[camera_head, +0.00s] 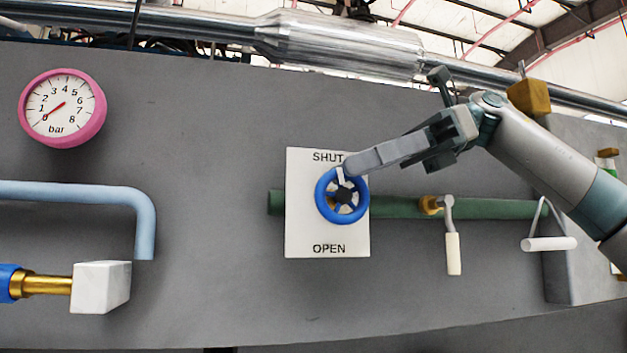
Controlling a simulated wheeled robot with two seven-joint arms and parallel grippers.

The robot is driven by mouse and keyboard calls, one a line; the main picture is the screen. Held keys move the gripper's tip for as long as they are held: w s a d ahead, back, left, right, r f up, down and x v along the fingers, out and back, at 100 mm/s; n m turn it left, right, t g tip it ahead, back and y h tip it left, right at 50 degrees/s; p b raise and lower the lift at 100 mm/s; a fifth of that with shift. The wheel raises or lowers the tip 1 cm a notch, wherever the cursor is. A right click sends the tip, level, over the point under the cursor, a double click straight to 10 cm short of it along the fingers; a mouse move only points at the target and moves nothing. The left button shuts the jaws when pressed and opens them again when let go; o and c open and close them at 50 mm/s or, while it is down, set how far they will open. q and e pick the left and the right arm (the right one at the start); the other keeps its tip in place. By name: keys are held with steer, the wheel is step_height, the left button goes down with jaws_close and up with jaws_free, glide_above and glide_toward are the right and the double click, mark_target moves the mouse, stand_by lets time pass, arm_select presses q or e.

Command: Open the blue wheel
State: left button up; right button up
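The blue wheel (325,210) is a small handwheel with spokes and a dark hub. It sits on a white plate (302,234) marked SHUT above and OPEN below. A white mark shows at the wheel's top, towards SHUT. My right gripper (350,166) comes in from the right, with its long grey fingers reaching the wheel's upper rim and covering part of it and the plate. The fingers overlap in this view, so I cannot tell whether they are open, shut or touching the rim. My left gripper is not in view.
A green pipe (400,207) runs behind the plate, with a white-handled lever (453,252) and a white crank handle (549,244) to the right. A pink gauge (62,107) reads near its low end. A light blue pipe (75,192) and white block (100,287) are left.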

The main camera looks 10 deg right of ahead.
mark_target(318, 181)
steer(key=p+x, duration=0.2)
steer(key=x, duration=0.3)
steer(key=shift+s+a, duration=0.1)
steer(key=shift+a, duration=0.25)
steer(key=shift+a+f, duration=0.35)
steer(key=shift+a, duration=0.1)
jaws_close()
